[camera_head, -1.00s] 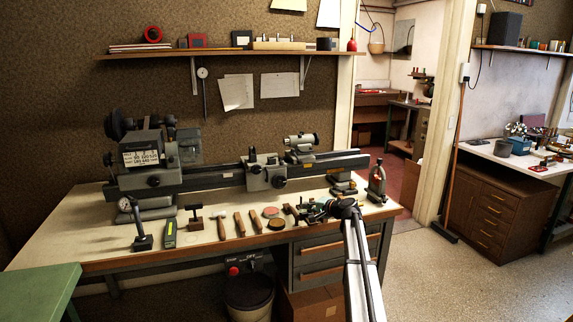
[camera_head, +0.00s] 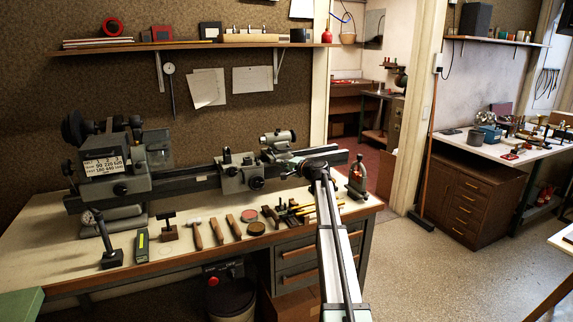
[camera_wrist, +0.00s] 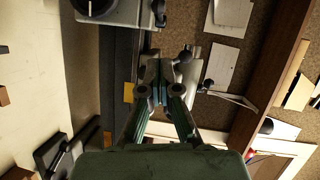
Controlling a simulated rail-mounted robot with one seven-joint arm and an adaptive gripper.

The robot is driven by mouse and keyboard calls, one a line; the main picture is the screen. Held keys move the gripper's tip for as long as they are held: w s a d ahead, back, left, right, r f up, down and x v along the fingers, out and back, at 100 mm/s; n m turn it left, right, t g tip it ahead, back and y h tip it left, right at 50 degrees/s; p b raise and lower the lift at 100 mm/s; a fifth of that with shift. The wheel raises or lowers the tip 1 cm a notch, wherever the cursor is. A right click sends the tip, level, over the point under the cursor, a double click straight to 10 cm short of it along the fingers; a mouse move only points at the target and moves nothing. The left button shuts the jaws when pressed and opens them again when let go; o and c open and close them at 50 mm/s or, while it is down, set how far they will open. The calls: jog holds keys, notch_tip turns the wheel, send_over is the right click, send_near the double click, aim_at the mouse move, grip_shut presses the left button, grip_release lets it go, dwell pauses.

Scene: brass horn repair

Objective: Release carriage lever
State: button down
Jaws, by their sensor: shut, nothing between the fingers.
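The lathe carriage (camera_head: 241,173) sits on the bed (camera_head: 193,187), left of the tailstock (camera_head: 277,142). It has a round handwheel (camera_head: 257,183) on its front. In the wrist view the carriage (camera_wrist: 125,14) shows at the top edge, partly cut off, with a dark lever-like part (camera_wrist: 160,14) at its right side. I cannot tell for certain that this part is the release lever. My gripper (camera_wrist: 160,88) is shut and empty, with green-sided fingers. In the picture it lies below the carriage, apart from it, and overlaps the tailstock (camera_wrist: 188,72). In the head view my arm hides my fingertips.
Hand tools, including a hammer (camera_head: 197,233), lie along the bench front. A small press-like tool (camera_head: 357,177) stands at the bench's right end. The headstock (camera_head: 118,170) is at the left. A wall shelf (camera_head: 190,45) runs above. Open floor (camera_head: 430,265) lies to the right.

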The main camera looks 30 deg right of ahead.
jog(key=w+a+f+p, duration=0.1)
jog(key=w+a+p, duration=0.1)
jog(key=w+a, duration=0.2)
jog(key=shift+x, duration=0.85)
